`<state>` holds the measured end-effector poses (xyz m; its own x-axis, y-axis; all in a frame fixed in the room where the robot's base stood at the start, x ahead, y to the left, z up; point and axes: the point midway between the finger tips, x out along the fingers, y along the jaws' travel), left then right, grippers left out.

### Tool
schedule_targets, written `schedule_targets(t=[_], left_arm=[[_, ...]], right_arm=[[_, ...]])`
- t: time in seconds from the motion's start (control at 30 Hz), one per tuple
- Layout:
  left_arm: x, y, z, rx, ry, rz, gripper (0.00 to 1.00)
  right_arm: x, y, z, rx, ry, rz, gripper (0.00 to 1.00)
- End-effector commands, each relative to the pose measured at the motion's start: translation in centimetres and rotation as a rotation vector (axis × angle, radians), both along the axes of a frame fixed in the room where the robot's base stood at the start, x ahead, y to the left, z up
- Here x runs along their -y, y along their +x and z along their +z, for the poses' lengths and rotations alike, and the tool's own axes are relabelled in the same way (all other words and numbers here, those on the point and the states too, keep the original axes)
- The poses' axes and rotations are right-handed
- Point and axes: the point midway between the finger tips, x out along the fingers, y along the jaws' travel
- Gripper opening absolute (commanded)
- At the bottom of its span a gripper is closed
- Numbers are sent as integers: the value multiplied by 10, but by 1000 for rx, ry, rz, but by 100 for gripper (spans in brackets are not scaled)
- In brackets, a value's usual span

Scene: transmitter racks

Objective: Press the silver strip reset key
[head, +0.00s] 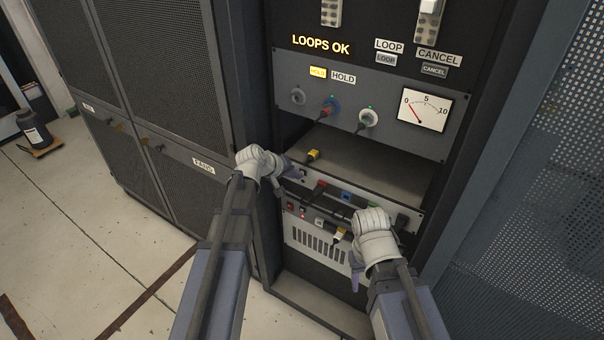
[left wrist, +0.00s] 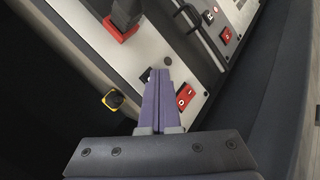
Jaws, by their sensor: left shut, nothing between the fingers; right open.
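A silver strip (left wrist: 88,36) crosses the left wrist view, carrying a red rocker switch (left wrist: 185,97) and a small round dark button (left wrist: 168,60). No label marks either as the reset key. My left gripper (left wrist: 157,74) is shut and empty, its tips over the strip's end, between the rocker and a dark part mostly hidden behind the fingers. I cannot tell whether the tips touch. In the head view, my left gripper (head: 277,187) is at the left end of the rack's strips. My right gripper (head: 357,272) is open, lower right, before the rack.
Red and blue plugs (head: 346,196) sit in the strips. A yellow plug (head: 313,155) lies on the shelf above; it seems to show in the left wrist view (left wrist: 113,99). A meter (head: 421,110) and lit HOLD key (head: 318,72) are higher. Rack sides bound the bay.

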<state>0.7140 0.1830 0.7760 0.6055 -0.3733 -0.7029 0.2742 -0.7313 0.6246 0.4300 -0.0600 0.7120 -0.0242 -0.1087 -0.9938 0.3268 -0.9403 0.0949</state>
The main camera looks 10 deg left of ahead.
Motion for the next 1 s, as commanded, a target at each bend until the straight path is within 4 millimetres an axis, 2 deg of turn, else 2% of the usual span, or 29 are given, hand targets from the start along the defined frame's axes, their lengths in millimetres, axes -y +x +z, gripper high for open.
schedule_targets(t=[1.0], left_arm=[[-7,-19,0,1,0,1,0]], right_arm=[[0,0,0,0,0,0,50]])
